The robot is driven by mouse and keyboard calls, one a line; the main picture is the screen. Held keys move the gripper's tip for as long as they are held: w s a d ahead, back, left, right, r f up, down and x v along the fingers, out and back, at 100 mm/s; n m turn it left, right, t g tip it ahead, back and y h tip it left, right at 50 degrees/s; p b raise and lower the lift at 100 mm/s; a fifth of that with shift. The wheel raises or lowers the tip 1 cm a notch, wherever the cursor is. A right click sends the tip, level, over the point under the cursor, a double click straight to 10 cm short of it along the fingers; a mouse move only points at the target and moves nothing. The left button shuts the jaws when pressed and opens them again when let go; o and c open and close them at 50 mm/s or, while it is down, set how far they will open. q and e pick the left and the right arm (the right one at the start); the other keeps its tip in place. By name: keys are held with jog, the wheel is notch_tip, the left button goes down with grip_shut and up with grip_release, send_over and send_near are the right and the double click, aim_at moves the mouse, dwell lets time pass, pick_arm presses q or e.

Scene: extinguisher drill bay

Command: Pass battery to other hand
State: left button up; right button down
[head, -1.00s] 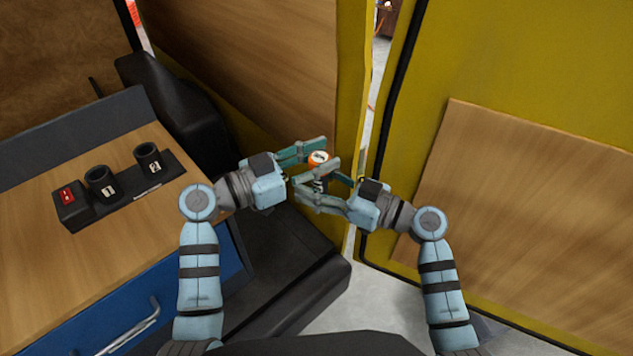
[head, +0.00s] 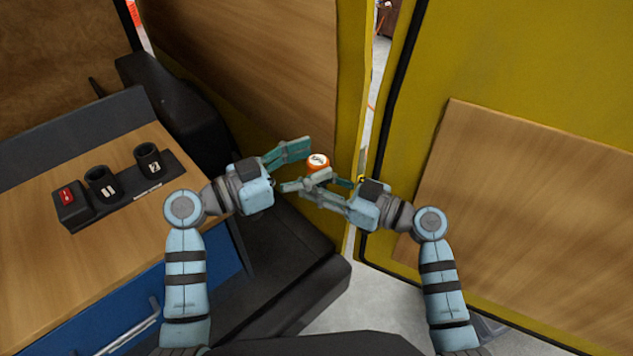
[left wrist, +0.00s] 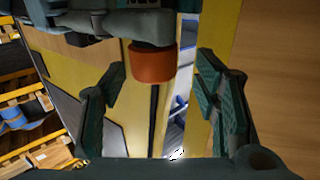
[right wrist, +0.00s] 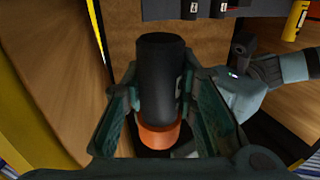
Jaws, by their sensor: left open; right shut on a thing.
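The battery is a black cylinder with an orange cap. In the head view its orange top (head: 317,162) shows above my right gripper (head: 303,184), which is shut on it. In the right wrist view the black body (right wrist: 162,80) stands between the two fingers, orange end towards the camera. My left gripper (head: 298,151) is open and empty, just left of the battery and apart from it. In the left wrist view the orange cap (left wrist: 152,66) shows beyond and between the spread fingers. The battery's lower part is hidden in the head view.
A black holder (head: 128,188) with two cups and a red-marked block sits on the wooden worktop (head: 40,250) at left. Yellow panels with wood faces (head: 540,200) stand behind and to the right. A black ledge (head: 300,270) lies below the grippers.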

pick_arm(q)
jog(key=v, duration=1)
jog(key=s+a+f+n+y, duration=0.2)
jog(key=a+f+n+y, duration=0.15)
jog(key=f+n, duration=0.6)
jog(key=s+a+f+n+y, duration=0.2)
jog(key=a+f+n+y, duration=0.15)
jog(key=f, duration=1.05)
jog(key=s+a+f+n+y, duration=0.2)
jog(key=a+f+n+y, duration=0.15)
jog(key=f+n, duration=0.6)
jog(key=s+a+f+g+y, duration=0.2)
jog(key=s+a+f, duration=0.2)
jog(key=s+f, duration=0.55)
jog(key=s+a+f+g+y, duration=0.2)
jog(key=s+a+f+y, duration=0.15)
jog(key=s+f, duration=0.6)
jog(key=s+a+f+m+g, duration=0.1)
jog(key=s+f+m, duration=0.1)
jog(key=s+m, duration=0.3)
jog(key=s+a+f+m+g+y, duration=0.1)
jog(key=s+f+m, duration=0.2)
jog(key=s, duration=0.7)
jog(key=shift+a+f+m, duration=0.2)
jog(key=shift+m, duration=0.75)
